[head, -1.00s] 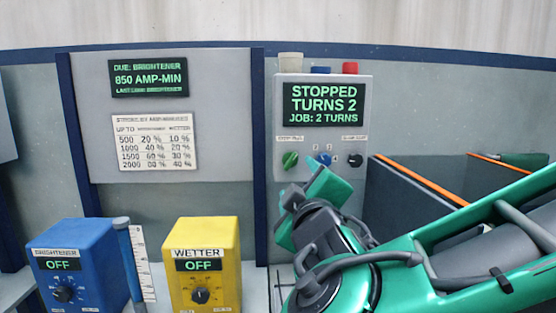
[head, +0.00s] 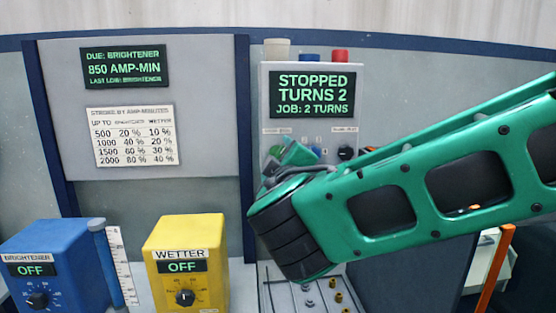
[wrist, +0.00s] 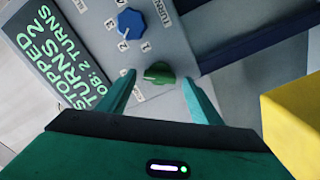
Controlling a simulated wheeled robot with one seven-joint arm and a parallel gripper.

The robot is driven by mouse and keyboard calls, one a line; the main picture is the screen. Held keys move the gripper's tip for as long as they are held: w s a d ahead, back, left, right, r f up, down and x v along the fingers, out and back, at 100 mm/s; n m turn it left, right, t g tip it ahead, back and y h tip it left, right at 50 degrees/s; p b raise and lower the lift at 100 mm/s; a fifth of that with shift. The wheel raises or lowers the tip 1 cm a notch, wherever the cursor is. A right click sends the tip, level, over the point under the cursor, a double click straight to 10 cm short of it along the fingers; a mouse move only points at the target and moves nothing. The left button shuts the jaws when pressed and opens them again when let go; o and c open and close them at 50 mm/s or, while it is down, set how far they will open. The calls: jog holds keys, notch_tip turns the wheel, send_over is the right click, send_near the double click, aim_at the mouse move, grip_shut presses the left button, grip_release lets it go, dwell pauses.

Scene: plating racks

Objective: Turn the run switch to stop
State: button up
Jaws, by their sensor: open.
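The control box (head: 265,105) stands at the centre in the head view. Its display (head: 312,95) reads STOPPED, TURNS 2, JOB: 2 TURNS. The green knob (wrist: 159,73), likely the run switch, shows in the wrist view on the box's face. My gripper (wrist: 158,82) is open, with one finger on each side of the green knob; I cannot tell whether they touch it. Its small label is not readable. A blue knob (wrist: 130,23) with numbers 1, 2 and 3 around it sits beside it. My arm hides part of the box's lower face in the head view.
A black knob (head: 346,153) is at the box's right. A blue BRIGHTENER unit (head: 70,260) and a yellow WETTER unit (head: 190,235), both reading OFF, stand to the left. A wall board (head: 60,120) with a display and table is behind them.

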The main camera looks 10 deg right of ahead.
jog(key=shift+w, duration=0.3)
jog(key=c, duration=1.1)
jog(key=shift+o, duration=0.2)
